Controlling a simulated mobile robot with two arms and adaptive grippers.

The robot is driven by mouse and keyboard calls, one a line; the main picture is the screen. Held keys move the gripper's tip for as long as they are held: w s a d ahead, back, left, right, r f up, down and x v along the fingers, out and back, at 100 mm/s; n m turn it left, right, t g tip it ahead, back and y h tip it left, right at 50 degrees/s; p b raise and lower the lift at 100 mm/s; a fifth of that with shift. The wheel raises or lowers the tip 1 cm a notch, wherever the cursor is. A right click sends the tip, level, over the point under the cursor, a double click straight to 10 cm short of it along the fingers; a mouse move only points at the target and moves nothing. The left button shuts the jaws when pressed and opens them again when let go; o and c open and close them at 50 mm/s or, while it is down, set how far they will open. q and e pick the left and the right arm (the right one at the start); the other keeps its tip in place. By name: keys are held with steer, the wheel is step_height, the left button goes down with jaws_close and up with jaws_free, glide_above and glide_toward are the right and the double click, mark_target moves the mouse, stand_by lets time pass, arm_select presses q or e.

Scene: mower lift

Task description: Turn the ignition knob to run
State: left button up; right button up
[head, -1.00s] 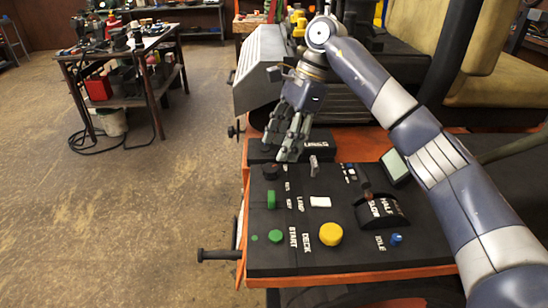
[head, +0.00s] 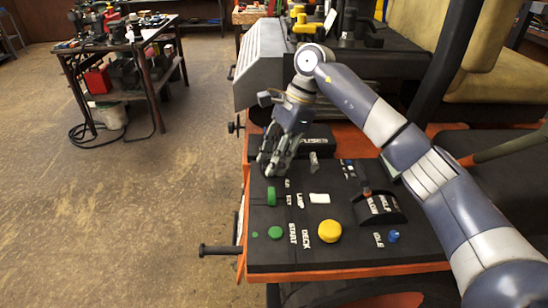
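A black control panel (head: 345,256) on the orange mower carries knobs and switches. My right gripper (head: 271,168) reaches over its far left corner with the fingers pointing down. The fingertips are at the spot of a small dark knob and hide it, so contact cannot be told. Whether the fingers are open or shut on it is unclear. A green knob (head: 271,196) sits just nearer than the fingertips. A grey toggle (head: 314,161) stands to their right. Which control is the ignition cannot be read for certain. My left gripper is out of view.
A white switch (head: 319,198), a yellow button (head: 329,231), a green button (head: 275,232), a blue knob (head: 393,236) and a throttle lever (head: 367,192) share the panel. A black fuse box (head: 318,139) lies behind.

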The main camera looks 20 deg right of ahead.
steer(key=shift+s+f+m+t+b, duration=0.15)
steer(key=shift+m+t+b, duration=0.25)
steer(key=shift+m+b, duration=0.7)
steer(key=m+t+b, duration=0.1)
steer(key=m, duration=0.1)
steer(key=shift+m+b, duration=0.3)
steer(key=shift+b, duration=0.1)
steer(key=m+b, duration=0.1)
steer(key=m+t, duration=0.1)
steer(key=m, duration=0.1)
steer(key=m+h+b, duration=0.1)
steer(key=shift+s+a+t+b, duration=0.15)
steer(key=shift+s+t+b, duration=0.1)
steer(key=shift+t+b, duration=0.05)
steer(key=shift+m+t+h+b, duration=0.35)
steer(key=shift+m+b, duration=0.25)
steer(key=shift+m, duration=0.8)
steer(key=shift+r, duration=0.2)
steer(key=o, duration=1.1)
steer(key=shift+a, duration=0.1)
